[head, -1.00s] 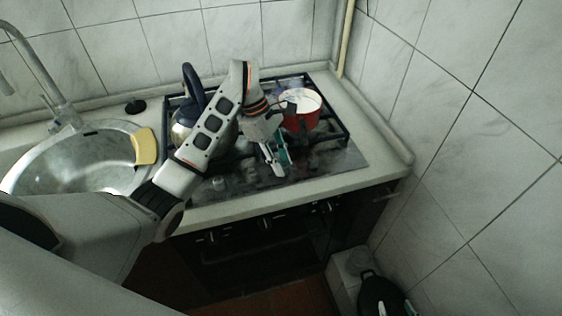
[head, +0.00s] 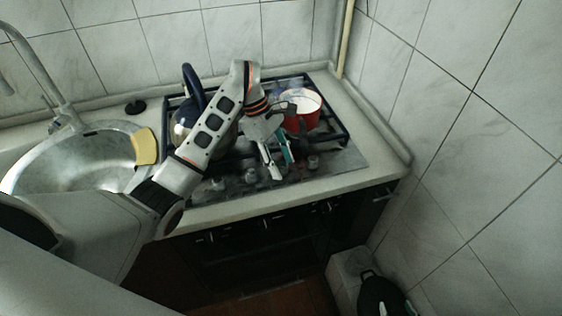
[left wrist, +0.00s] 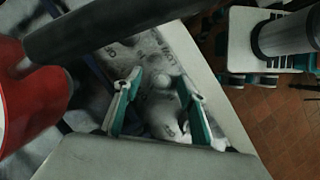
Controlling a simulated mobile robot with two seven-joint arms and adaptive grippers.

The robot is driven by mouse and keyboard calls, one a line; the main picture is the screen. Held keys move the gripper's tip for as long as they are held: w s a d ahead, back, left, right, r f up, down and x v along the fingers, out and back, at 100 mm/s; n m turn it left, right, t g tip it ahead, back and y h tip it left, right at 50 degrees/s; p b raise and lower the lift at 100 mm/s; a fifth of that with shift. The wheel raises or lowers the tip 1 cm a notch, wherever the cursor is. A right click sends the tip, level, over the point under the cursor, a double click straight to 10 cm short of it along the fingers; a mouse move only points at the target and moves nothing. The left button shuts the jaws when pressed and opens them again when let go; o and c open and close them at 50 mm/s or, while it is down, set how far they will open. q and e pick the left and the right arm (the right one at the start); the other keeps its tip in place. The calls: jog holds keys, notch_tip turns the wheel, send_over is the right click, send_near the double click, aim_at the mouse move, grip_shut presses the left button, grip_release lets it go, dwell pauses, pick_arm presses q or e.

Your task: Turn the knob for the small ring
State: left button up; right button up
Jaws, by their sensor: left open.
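The hob's knobs stand in a row along its front panel. One knob (head: 313,162) is right of my left gripper, and another knob (head: 250,175) is to its left. My left gripper (head: 281,163) is open, pointing down over the front panel. In the left wrist view, a pale knob (left wrist: 162,116) shows between its two teal-edged fingers (left wrist: 158,112), with another rounded knob (left wrist: 166,78) beyond. I cannot tell whether the fingers touch the knob. Which knob serves the small ring is unclear. My right gripper (head: 396,308) shows only partly at the bottom edge; its jaws are unclear.
A red pot (head: 306,118) stands on the hob close behind my left gripper; its dark handle (left wrist: 110,25) crosses the left wrist view. A dark-handled kettle (head: 185,118) stands at left. The sink (head: 75,170) holds a yellow sponge (head: 145,146) at its rim.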

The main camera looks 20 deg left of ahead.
pick_arm(q)
jog(key=v, duration=0.7)
jog(key=shift+r, duration=0.25)
jog(key=shift+a, duration=0.1)
